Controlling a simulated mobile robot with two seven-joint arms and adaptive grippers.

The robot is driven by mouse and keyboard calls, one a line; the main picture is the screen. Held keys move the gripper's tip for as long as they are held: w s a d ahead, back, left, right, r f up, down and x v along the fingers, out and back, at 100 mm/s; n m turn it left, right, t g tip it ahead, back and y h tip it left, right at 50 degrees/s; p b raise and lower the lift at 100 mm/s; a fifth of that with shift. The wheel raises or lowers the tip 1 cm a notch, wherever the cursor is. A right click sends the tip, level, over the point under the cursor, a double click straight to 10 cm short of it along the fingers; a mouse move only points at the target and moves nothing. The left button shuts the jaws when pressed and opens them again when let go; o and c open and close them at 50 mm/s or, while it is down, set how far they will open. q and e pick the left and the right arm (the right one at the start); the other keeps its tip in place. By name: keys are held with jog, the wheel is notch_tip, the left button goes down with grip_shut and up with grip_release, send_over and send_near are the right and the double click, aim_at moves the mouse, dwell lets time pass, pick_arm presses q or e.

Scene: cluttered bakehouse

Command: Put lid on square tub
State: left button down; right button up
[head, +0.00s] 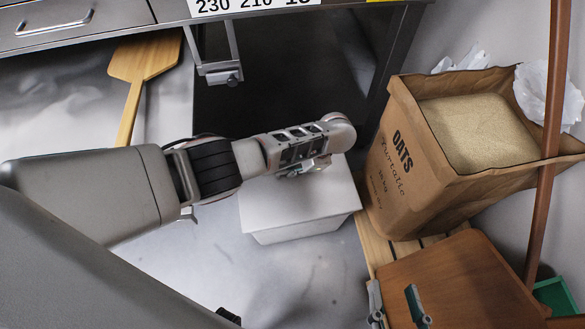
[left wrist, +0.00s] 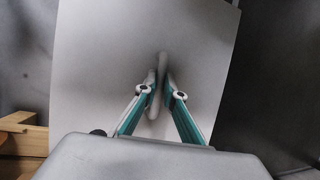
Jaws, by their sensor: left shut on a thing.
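The white lid (head: 300,196) is a flat pale square in the head view, directly over the square tub (head: 300,231), whose pale front wall shows below the lid's near edge. The lid's edges look roughly in line with the tub's. I cannot tell whether it rests fully on the rim. My left gripper (head: 316,165) is above the lid's far part. In the left wrist view my left gripper (left wrist: 160,88) is shut on the lid's thin upright handle, with the lid (left wrist: 95,75) spread flat beneath. The tub's inside is hidden.
A large paper oats sack (head: 400,165) stands close to the tub's right on a wooden pallet (head: 376,245). A wooden peel (head: 140,70) lies at upper left. Drawers and a metal frame (head: 220,70) stand behind.

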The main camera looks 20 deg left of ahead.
pick_arm(q)
jog(key=shift+f+b, duration=0.5)
jog(key=shift+f, duration=0.5)
pick_arm(e)
jog(key=shift+s+f, duration=0.2)
jog(key=shift+f, duration=0.25)
jog(key=shift+s+f, duration=0.2)
jog(key=shift+f, duration=0.25)
pick_arm(q)
jog(key=c, duration=1.8)
grip_release()
jog(key=shift+o, duration=0.2)
jog(key=shift+w+r+p, duration=0.15)
jog(key=shift+r+p, duration=0.2)
jog(key=shift+r, duration=0.25)
jog(key=shift+r+p, duration=2)
jog(key=shift+r, duration=1.45)
pick_arm(e)
jog(key=w+r+t, duration=0.1)
jog(key=w+r, duration=0.2)
jog(key=r, duration=0.6)
jog(key=shift+w+r+n+t, duration=0.2)
jog(key=shift+w+n+t, duration=0.05)
jog(key=shift+n+t, duration=0.05)
